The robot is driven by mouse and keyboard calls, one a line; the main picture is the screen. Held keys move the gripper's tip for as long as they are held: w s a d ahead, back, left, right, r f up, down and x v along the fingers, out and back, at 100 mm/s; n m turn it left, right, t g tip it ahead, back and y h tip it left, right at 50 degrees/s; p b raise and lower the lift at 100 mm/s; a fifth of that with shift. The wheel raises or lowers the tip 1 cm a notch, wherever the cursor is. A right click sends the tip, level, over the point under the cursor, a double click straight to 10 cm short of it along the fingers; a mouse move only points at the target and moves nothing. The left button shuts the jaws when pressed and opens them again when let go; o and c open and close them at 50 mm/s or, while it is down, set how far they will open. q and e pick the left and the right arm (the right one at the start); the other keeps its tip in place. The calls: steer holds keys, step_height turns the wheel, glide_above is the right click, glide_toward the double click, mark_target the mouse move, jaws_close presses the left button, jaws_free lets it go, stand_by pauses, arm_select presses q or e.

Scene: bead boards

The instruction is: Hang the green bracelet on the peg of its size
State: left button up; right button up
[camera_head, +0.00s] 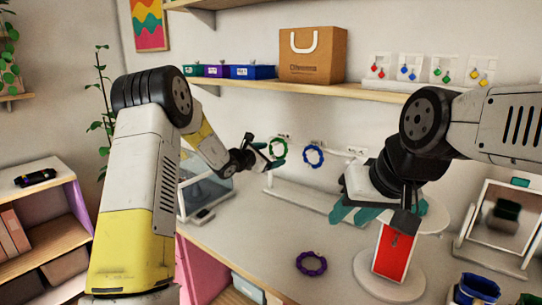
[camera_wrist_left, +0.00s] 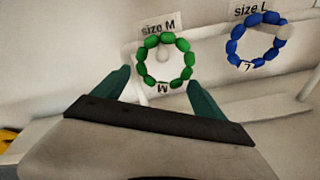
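The green bracelet (camera_head: 272,145) is upright at the back-wall rack. In the left wrist view, the green bracelet (camera_wrist_left: 143,69) carries an M tag and sits under the "size M" label (camera_wrist_left: 158,27). A pale round peg end (camera_wrist_left: 162,54) shows inside its ring, near the top beads. My left gripper (camera_head: 268,155) is open, with one teal finger at each side of the bracelet in the wrist view (camera_wrist_left: 162,94); neither finger visibly grips it. My right gripper (camera_head: 380,213) appears open and empty above the red-panelled stand.
A blue bracelet (camera_head: 306,156) hangs right of the green one, under the "size L" label (camera_wrist_left: 250,9). A purple bracelet (camera_head: 312,273) lies on the table (camera_head: 255,235). The red-panelled stand (camera_head: 393,253) and a mirror (camera_head: 503,215) stand at the right.

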arm_select(q)
steer(key=shift+o, duration=1.1)
steer(key=v, duration=0.7)
steer(key=s+d+r+m+g+h, duration=0.1)
steer(key=s+d+r+m+g, duration=0.2)
steer(key=s, duration=0.4)
steer(key=s+r+m+g, duration=0.1)
steer(key=s+r+m, duration=0.2)
steer(key=s+m, duration=0.4)
steer(key=s+d+r+m+g+h, duration=0.1)
steer(key=s+d+r+m+g, duration=0.2)
steer(key=s, duration=0.5)
steer(key=s+a+f+m+y, duration=0.1)
steer(key=s+a+m+y, duration=0.3)
steer(key=s+a, duration=0.3)
steer(key=s+a+f+m+y, duration=0.2)
steer(key=s+a+m+y, duration=0.3)
steer(key=s, duration=0.8)
steer(key=a+m, duration=0.2)
steer(key=a, duration=0.1)
steer(key=shift+s+a, duration=0.25)
steer(key=shift+s, duration=0.05)
steer(key=shift+f, duration=0.1)
